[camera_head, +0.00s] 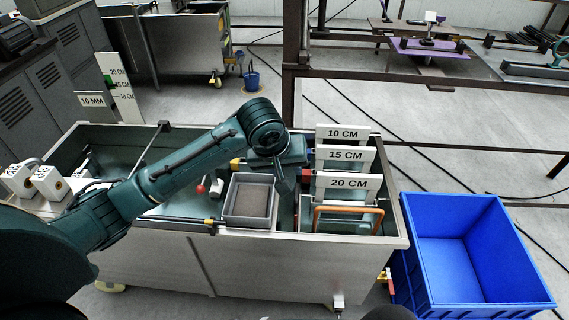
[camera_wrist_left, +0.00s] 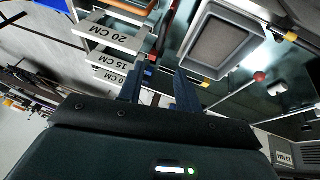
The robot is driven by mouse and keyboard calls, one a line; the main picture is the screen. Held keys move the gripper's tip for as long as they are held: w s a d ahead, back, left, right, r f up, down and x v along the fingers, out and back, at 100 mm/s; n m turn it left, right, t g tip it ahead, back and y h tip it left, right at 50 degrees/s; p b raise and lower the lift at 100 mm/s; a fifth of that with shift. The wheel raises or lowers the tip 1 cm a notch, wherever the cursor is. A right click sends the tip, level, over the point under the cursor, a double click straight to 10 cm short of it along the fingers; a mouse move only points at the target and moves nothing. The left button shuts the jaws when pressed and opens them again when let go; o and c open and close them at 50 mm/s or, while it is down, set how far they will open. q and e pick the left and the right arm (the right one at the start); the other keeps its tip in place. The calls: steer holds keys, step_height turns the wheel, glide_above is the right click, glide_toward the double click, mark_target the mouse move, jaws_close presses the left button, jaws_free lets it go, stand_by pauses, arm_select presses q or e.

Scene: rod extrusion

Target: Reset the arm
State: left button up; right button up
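My left arm reaches in from the left in the head view, its wrist over the metal machine tank (camera_head: 160,250). The left gripper (camera_head: 295,174) hangs between the grey tray (camera_head: 233,221) and the white length signs. In the left wrist view its two dark fingers (camera_wrist_left: 158,88) are apart with nothing between them. The tray (camera_wrist_left: 218,40) appears to the right of the fingers there, and the 20 CM sign (camera_wrist_left: 110,38) to the left. My right gripper is not in view.
A blue bin (camera_head: 445,265) stands on the floor right of the tank. The 10 CM (camera_head: 342,133), 15 CM (camera_head: 345,155) and 20 CM (camera_head: 348,184) signs stand close to my gripper. A red knob (camera_head: 201,189) is left of the tray. An orange handle (camera_head: 348,210) rises near the front.

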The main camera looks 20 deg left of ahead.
arm_select(q)
steer(key=shift+s+r, duration=0.25)
steer(key=shift+r, duration=0.3)
steer(key=shift+f, duration=0.1)
steer(key=s+d+f+m+t+h, duration=0.1)
steer(key=s+d+f+m+h, duration=0.25)
steer(key=d+f, duration=0.3)
steer(key=s+a+f+m+t+p, duration=0.1)
steer(key=s+f, duration=0.3)
steer(key=s, duration=0.4)
steer(key=s+a+f+m+t+y+p, duration=0.1)
steer(key=s+a+f+m+t, duration=0.1)
steer(key=s+f, duration=0.3)
steer(key=s+t, duration=0.1)
steer(key=s, duration=0.2)
steer(key=shift+s+a+t, duration=0.15)
steer(key=shift+a+t, duration=0.2)
steer(key=shift+t, duration=0.05)
stand_by(0.6)
